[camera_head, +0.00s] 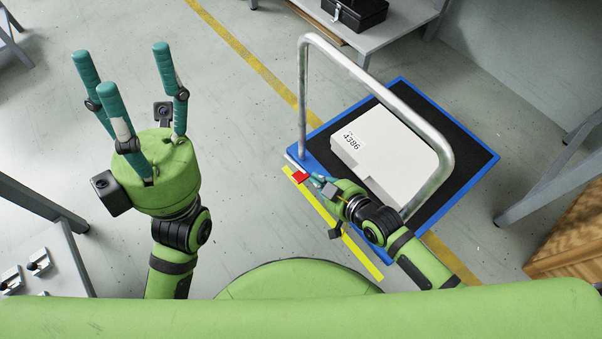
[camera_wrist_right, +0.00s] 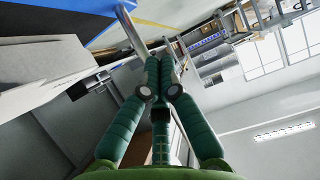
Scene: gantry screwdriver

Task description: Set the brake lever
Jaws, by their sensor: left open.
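The cart has a blue-edged platform (camera_head: 477,176) with a black top and a tall bent metal handle (camera_head: 375,85). A small red piece (camera_head: 300,177), which looks like the brake lever, sits at the cart's near left corner by the handle's foot. My right gripper (camera_head: 318,180) is low beside it, fingertips close to the red piece; I cannot tell if they touch. In the right wrist view its fingers (camera_wrist_right: 160,65) are drawn together, with a metal tube (camera_wrist_right: 132,30) just beyond and no red visible. My left gripper (camera_head: 125,75) is open and empty, raised at left.
A white box (camera_head: 385,150) labelled 4386 lies on the cart. A bright yellow strip (camera_head: 335,225) runs along the cart's near side. A bench with a black case (camera_head: 355,14) stands behind. A wooden crate (camera_head: 570,240) is at right. The floor left of the cart is clear.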

